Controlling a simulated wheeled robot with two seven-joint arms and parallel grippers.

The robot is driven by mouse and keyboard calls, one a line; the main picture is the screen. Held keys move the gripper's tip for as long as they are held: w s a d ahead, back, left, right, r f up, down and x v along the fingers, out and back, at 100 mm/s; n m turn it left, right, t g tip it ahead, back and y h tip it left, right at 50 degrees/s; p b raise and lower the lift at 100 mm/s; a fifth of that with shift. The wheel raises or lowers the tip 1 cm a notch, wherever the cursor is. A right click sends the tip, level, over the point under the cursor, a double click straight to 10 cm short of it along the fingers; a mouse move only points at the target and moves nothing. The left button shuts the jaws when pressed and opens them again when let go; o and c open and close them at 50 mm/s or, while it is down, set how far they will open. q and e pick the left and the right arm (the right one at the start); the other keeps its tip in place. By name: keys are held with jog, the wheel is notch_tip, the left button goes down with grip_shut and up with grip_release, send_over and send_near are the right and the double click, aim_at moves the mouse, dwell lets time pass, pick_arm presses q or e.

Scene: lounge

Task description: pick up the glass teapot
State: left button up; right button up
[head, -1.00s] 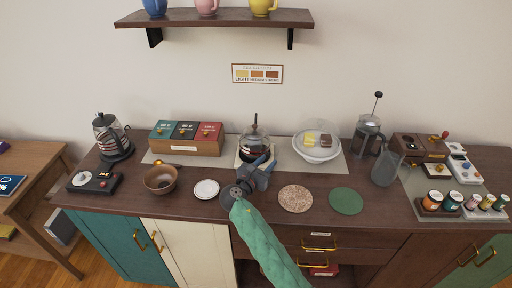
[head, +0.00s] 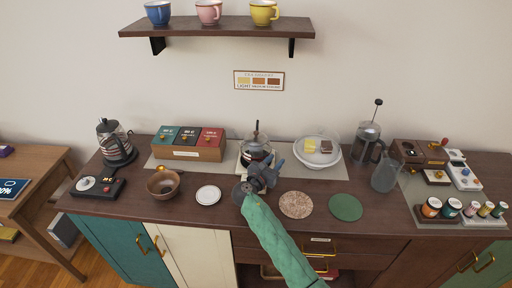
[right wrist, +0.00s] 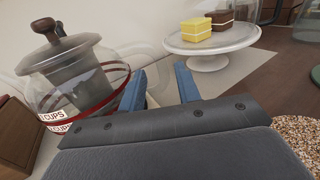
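The glass teapot (head: 256,149) stands on a light mat near the middle of the counter. In the right wrist view the teapot (right wrist: 82,82) fills the left side, a clear round body with a dark infuser, a wooden-knobbed lid and red bands marked "CUPS". My right gripper (head: 273,168) is in front of the teapot, slightly to its right. In the right wrist view its two blue fingers (right wrist: 162,80) are apart with nothing held between them; the left one overlaps the teapot's right edge. Whether it touches the glass I cannot tell. My left gripper is not in view.
A white cake stand (head: 318,159) with two cake pieces is right of the teapot. A box of tins (head: 189,152) is to its left. A white saucer (head: 208,195), a speckled coaster (head: 296,205) and a green coaster (head: 345,207) lie along the front. A French press (head: 367,142) stands farther right.

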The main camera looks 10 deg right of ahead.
jog(key=shift+p+x, duration=0.3)
jog(key=shift+x, duration=0.75)
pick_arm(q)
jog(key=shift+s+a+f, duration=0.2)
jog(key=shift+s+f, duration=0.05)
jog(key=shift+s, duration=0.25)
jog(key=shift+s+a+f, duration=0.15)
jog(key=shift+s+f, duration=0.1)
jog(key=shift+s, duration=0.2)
pick_arm(e)
jog(key=shift+c, duration=0.2)
grip_shut()
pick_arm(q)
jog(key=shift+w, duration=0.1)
